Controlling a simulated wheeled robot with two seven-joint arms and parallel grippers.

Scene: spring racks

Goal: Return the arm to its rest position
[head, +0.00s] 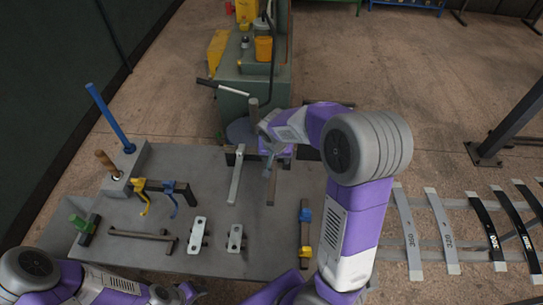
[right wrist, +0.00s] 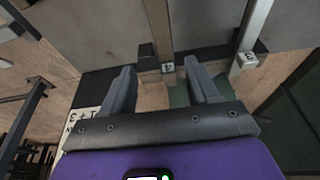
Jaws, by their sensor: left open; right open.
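My right arm reaches over the grey table (head: 150,215) to its back edge. Its gripper (head: 270,162) is open by the far end of a brownish flat bar (head: 271,188). In the right wrist view, the open fingers (right wrist: 160,90) stand apart on either side of the near end of a bar (right wrist: 158,25) with a small tag marked 4. No finger is seen closed on it. A lighter bar (head: 236,180) lies to the left. My left gripper (head: 188,291) is at the bottom edge, low and open, its fingertips barely visible.
A blue rod (head: 110,118) and a brown-handled peg stand in a block at the table's left. Hooks, a grey bar and two small plates (head: 196,236) lie on the table. A green machine (head: 245,90) stands behind. A rack of leaf springs (head: 440,230) is at the right.

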